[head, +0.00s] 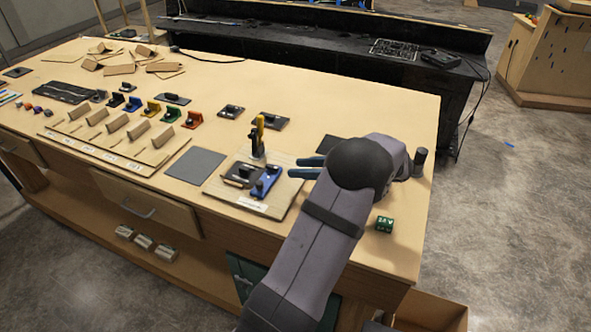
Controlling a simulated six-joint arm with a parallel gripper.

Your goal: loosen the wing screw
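A light board (282,206) near the table's front edge carries a dark block (240,174), a blue block (266,183) with a black part on top, and an upright black piece (256,149). A yellow handle-like part (261,122) shows behind the upright piece. I cannot make out for sure which part is the wing screw. My gripper (303,167) is above the board's right side, its two teal fingers pointing left. The fingers are apart with nothing seen between them. The wrist hides what lies behind it on the right.
A grey mat (195,165) lies left of the board. Several coloured blocks stand beyond it, with a dark plate (270,120) behind. The far right of the tabletop is mostly clear.

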